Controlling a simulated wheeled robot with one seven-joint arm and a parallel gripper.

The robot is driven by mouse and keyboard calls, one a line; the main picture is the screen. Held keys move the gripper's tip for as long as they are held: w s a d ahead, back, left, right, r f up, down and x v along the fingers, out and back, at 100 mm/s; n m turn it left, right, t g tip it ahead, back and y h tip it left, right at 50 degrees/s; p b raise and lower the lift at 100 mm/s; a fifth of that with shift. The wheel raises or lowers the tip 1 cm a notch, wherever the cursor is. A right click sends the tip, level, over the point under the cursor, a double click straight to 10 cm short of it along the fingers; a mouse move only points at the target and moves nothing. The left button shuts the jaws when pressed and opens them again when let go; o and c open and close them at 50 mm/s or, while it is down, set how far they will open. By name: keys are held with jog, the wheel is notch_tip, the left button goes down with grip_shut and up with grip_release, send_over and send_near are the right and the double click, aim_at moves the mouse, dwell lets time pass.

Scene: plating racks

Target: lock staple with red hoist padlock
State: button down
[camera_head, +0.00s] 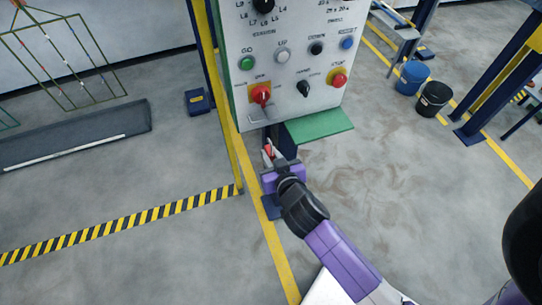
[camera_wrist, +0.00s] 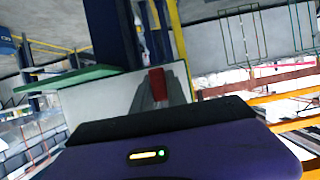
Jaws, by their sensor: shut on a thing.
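The red padlock (camera_head: 268,149) is between the fingers of my gripper (camera_head: 270,156), just below the lower edge of the white control panel (camera_head: 300,55). In the wrist view, its red body (camera_wrist: 157,84) shows between the grey fingers of my gripper (camera_wrist: 157,98), which are shut on it. The shackle cannot be made out. A red rotary handle on a yellow plate (camera_head: 261,94) sits at the panel's lower left, above my gripper. I cannot make out the staple clearly in either view.
A green shelf (camera_head: 320,126) juts out below the panel, close to the right of my gripper; it also shows in the wrist view (camera_wrist: 70,80). A yellow post (camera_head: 219,90) stands at left. Blue (camera_head: 411,78) and black (camera_head: 433,98) buckets stand farther right.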

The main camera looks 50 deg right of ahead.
jog(key=x, duration=0.3)
jog(key=r+b+x, duration=0.1)
jog(key=x, duration=0.3)
jog(key=b+x, duration=0.1)
jog(key=x, duration=0.2)
jog(key=shift+w+d+r, duration=0.3)
jog(key=shift+d, duration=0.2)
jog(key=shift+s+d+p, duration=0.45)
jog(key=shift+d+p, duration=0.1)
jog(key=shift+d, duration=0.15)
jog(key=shift+s+d+p, duration=0.5)
jog(key=shift+d, duration=0.2)
dwell(0.9)
jog(key=c, duration=2.1)
grip_release()
jog(key=shift+d, duration=0.1)
grip_shut()
jog(key=shift+r+p, duration=1.05)
jog(key=shift+r, duration=0.15)
jog(key=shift+f+b, duration=0.35)
